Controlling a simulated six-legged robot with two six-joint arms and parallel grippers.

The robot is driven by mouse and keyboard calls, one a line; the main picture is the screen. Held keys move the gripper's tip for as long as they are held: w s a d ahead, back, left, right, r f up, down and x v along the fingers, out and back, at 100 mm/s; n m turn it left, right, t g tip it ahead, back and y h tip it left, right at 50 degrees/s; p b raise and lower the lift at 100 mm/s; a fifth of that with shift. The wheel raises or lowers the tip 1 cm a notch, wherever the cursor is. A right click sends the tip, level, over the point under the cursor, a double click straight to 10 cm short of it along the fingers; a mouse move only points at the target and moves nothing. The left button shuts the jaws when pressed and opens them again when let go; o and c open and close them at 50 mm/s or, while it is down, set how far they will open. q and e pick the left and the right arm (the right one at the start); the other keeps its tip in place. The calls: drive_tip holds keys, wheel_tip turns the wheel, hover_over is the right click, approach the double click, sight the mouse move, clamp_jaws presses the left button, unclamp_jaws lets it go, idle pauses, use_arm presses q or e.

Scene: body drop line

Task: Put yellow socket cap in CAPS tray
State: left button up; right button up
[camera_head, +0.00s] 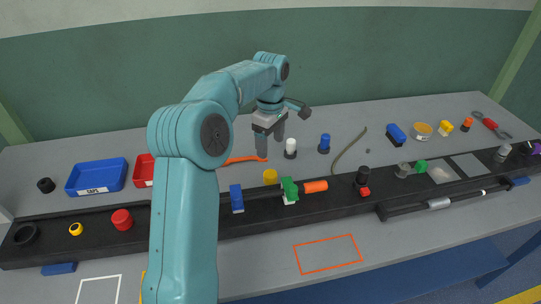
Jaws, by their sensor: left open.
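The blue CAPS tray (96,190) is on the grey bench at the left, with its name on the front wall and no contents visible. A short yellow cylindrical cap (270,177) sits upright at the back edge of the black rail, right of my arm. A smaller yellow piece with a dark centre (76,229) is on the rail at the left; I cannot tell for certain which is the socket cap. My left gripper (270,143) is open and empty, pointing down above and behind the yellow cylinder. My right gripper is out of view.
A red tray (143,171) is partly hidden behind my left arm. Green (289,188) and blue (236,198) parts line the black rail (335,194).

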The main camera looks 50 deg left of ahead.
use_arm(q)
drive_tip(key=r+m+p, duration=0.2)
drive_tip(key=m+p, duration=0.1)
drive_tip(key=m, duration=3.1)
drive_tip(key=m+p, duration=0.2)
hover_over(271, 173)
drive_tip(key=f, duration=0.9)
drive_tip(key=shift+s+d+f, duration=0.1)
drive_tip(key=shift+s+d, duration=0.05)
drive_tip(key=shift+d, duration=0.05)
drive_tip(key=f, duration=0.1)
drive_tip(key=f+p, duration=0.1)
drive_tip(key=f, duration=0.1)
drive_tip(key=f+p, duration=0.1)
drive_tip(key=f, duration=0.1)
drive_tip(key=shift+a+f, duration=0.25)
drive_tip(key=c, duration=1.2)
